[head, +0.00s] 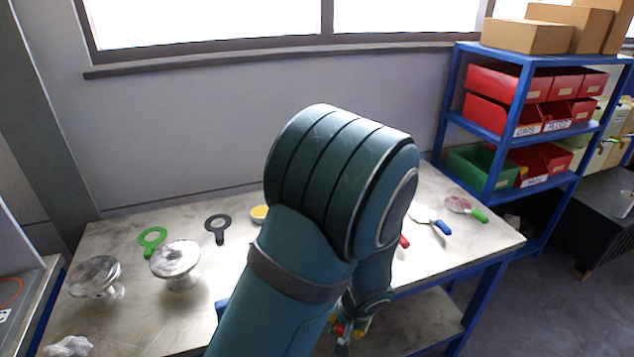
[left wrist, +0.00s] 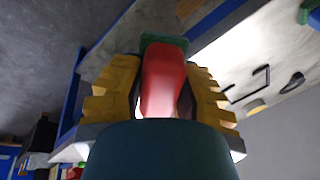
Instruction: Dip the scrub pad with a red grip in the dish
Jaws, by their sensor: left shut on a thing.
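The scrub pad's red grip (left wrist: 163,80) is between the yellow fingers of my left gripper (left wrist: 160,72) in the left wrist view. The green pad (left wrist: 164,42) shows beyond it. In the head view my left gripper (head: 346,329) is low, in front of the table's front edge, small and partly unclear; bits of yellow, red and green show there. A small dish (head: 259,213) with yellow-orange contents sits on the table just left of my arm. My left gripper is apart from the dish. My right gripper is not in view.
Two flanged vessels (head: 176,262) (head: 95,276) stand at the table's left. A green ring tool (head: 152,240) and dark ring tool (head: 217,228) lie behind. Blue-handled (head: 432,221) and green-handled (head: 465,207) tools lie at right. My arm hides the table's middle. A blue shelf (head: 497,155) stands right.

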